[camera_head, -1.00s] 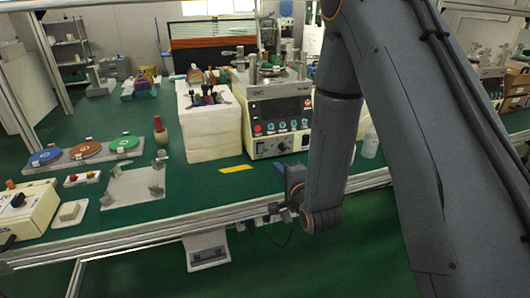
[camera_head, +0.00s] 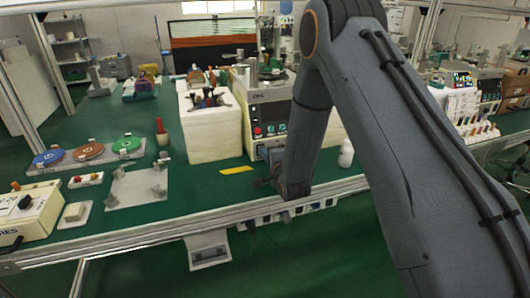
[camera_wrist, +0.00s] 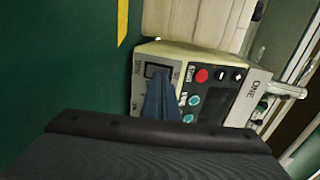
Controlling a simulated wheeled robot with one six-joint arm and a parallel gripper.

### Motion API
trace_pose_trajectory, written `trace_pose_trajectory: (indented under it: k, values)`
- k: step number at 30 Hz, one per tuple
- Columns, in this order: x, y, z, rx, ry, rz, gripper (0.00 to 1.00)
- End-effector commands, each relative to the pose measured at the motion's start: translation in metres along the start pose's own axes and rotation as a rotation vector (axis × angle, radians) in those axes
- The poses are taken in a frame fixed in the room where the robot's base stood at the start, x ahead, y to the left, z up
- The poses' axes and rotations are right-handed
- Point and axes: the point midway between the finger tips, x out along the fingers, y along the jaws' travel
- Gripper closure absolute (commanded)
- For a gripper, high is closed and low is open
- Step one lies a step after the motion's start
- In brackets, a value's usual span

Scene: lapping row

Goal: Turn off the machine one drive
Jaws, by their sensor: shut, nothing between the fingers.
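Machine one (camera_head: 240,92) stands on the green bench in the head view, partly hidden by my arm. In the wrist view, its front panel shows a red button (camera_wrist: 202,75), black knobs, teal buttons and the label "ONE" (camera_wrist: 255,87). A dark switch (camera_wrist: 152,70) sits in a grey plate at the panel's left end. My gripper (camera_wrist: 160,77) is shut and empty, its blue fingertips over or just in front of this switch. I cannot tell whether they touch it. The fingers cover part of the plate, and I cannot make out the switch's position.
A yellow strip (camera_head: 236,170) lies on the bench before the machine. A pale block (camera_head: 212,130) stands left of it, and a white bottle (camera_head: 346,154) to its right. The bench's metal front rail (camera_head: 150,232) runs below my gripper.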

Motion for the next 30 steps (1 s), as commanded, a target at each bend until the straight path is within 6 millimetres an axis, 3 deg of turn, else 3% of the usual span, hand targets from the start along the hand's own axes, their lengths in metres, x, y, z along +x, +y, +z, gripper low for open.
trace_pose_trajectory:
  k: [17,26,30]
  values:
    - [0.012,-0.006,0.0,0.0,0.0,-0.002,1.0]
    - [0.008,-0.006,0.0,0.0,0.0,0.0,1.0]
    - [-0.003,-0.006,-0.002,0.001,0.001,0.003,1.0]
